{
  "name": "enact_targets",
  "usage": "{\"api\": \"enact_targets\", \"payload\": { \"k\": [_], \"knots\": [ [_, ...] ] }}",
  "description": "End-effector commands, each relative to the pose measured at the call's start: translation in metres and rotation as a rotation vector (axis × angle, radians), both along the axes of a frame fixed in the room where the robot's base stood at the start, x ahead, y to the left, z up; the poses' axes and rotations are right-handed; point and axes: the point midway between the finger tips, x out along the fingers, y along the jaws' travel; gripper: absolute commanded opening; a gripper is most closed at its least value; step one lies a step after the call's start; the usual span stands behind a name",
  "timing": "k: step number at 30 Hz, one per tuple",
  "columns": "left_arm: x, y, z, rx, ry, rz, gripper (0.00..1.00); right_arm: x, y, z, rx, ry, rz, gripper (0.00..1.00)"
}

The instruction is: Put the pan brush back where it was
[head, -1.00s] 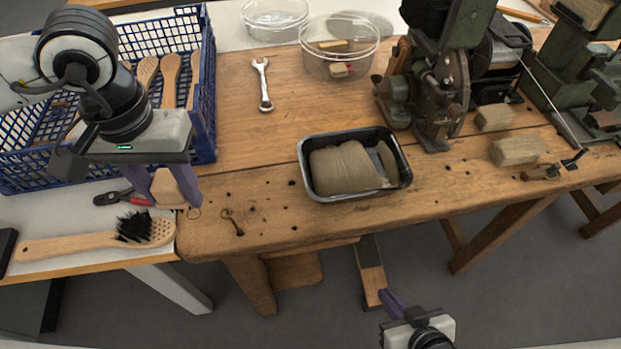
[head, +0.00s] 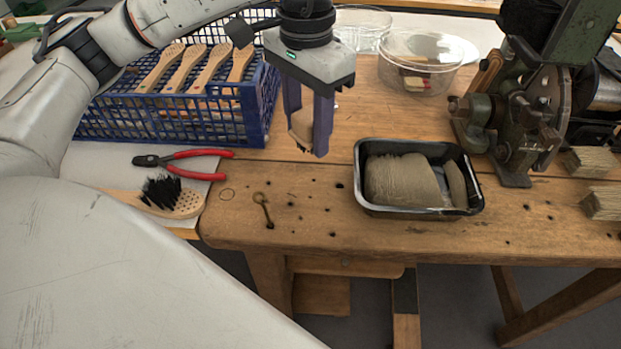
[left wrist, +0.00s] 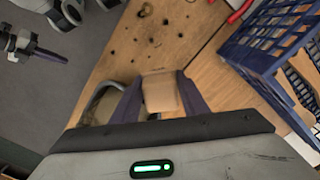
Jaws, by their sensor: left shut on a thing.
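My left gripper (head: 308,125) points down above the wooden bench and is shut on a small tan wooden piece (head: 301,128). This looks like the pan brush, though the fingers hide much of it. It also shows between the fingers in the left wrist view (left wrist: 160,92).
A black-bristled brush (head: 185,202) and red-handled pliers (head: 200,154) lie on the white table at left. A small key-like piece (head: 264,209) lies on the bench (head: 310,225). Clear bowls (head: 420,65) stand behind. A green machine (head: 530,110) stands at right.

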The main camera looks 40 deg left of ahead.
Motion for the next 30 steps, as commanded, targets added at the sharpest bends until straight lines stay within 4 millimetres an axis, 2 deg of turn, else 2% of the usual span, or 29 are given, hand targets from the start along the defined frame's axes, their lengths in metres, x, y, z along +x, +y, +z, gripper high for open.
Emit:
{"api": "enact_targets", "payload": {
  "k": [6, 11, 19, 22, 30],
  "knots": [
    [0.000, 0.003, -0.034, 0.000, 0.004, -0.008, 0.22, 0.003, 0.001, 0.001, 0.003, -0.011, 0.000, 0.00],
    [0.000, 0.003, -0.050, 0.000, 0.002, -0.008, 0.22, 0.001, 0.000, 0.000, 0.003, -0.008, -0.001, 0.00],
    [0.000, 0.002, -0.091, -0.001, 0.003, -0.007, 0.22, -0.003, -0.001, -0.006, 0.002, 0.002, -0.003, 0.00],
    [0.000, 0.002, -0.098, -0.002, 0.001, -0.007, 0.22, -0.003, -0.001, -0.006, 0.002, 0.002, -0.003, 0.00],
    [0.001, 0.002, -0.099, -0.002, 0.000, -0.007, 0.22, -0.003, -0.002, -0.007, 0.002, 0.002, -0.003, 0.00]
  ]
}}
